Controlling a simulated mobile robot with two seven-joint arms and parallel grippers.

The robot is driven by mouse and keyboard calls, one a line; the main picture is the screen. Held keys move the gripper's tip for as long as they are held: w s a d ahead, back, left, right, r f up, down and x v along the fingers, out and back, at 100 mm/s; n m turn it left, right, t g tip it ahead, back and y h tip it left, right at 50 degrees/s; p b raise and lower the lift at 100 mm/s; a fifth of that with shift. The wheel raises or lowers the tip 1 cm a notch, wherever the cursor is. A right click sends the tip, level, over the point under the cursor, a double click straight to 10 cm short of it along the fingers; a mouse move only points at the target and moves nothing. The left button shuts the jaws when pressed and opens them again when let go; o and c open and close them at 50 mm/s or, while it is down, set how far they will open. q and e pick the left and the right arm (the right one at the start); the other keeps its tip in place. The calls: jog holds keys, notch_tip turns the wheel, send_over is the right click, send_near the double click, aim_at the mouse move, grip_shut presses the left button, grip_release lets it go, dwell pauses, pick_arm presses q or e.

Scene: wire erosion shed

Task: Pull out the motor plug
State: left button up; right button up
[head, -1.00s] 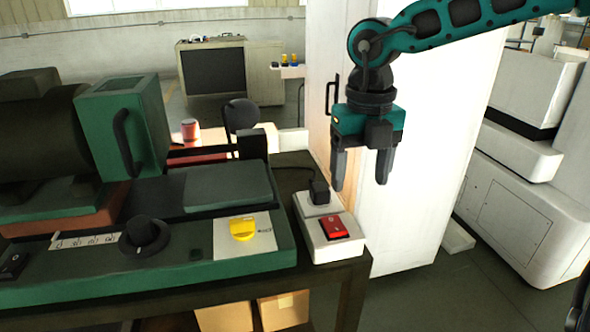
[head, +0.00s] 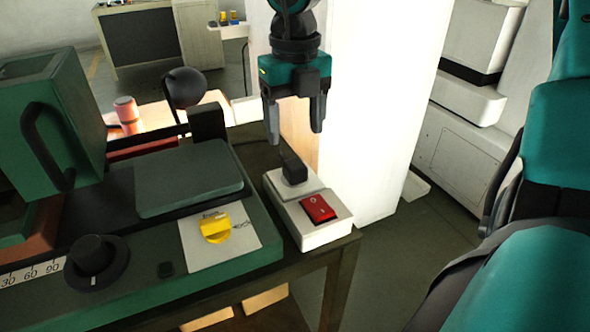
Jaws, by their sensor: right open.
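The black motor plug (head: 293,170) sits upright in the rear part of a white socket box (head: 325,235) at the right end of the bench. A red rocker switch (head: 319,209) is on the same box, in front of the plug. My right gripper (head: 295,137) is open and empty, pointing down. In the picture its fingertips are just above the plug, one to each side; whether they are directly over it in depth I cannot tell. My left gripper is not in view.
A black round-headed thing (head: 185,88) stands behind. A white cabinet (head: 375,120) rises behind the gripper. Open floor lies right of the bench.

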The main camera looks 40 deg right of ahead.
aim_at(295, 163)
notch_tip(295, 163, down, 8)
jog(key=b, duration=0.6)
jog(key=shift+f, duration=0.15)
jog(key=shift+f+b, duration=0.15)
jog(key=shift+b, duration=0.2)
jog(key=shift+b, duration=0.3)
dwell(0.5)
jog(key=shift+b, duration=0.35)
